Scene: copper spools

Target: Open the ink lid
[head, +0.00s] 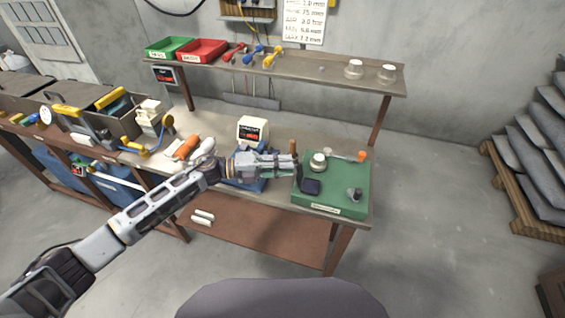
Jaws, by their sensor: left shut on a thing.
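My left gripper (292,166) reaches in from the left to the left edge of the green mat (333,202) on the workbench. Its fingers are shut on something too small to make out. An upright brown handle (293,146) shows right at the fingertips; I cannot tell whether it is between them or behind. A small dark blue pad (310,187), perhaps the ink pad, lies on the mat just below and right of the fingertips. I cannot tell whether a lid is on it. My right gripper is not in view.
The mat also holds a white-topped jar (318,161), an orange-ended tool (361,157) and a small grey object (354,194). A blue item (247,184) lies under my left gripper. A white box (253,129) stands behind it. A raised shelf (330,76) spans the back.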

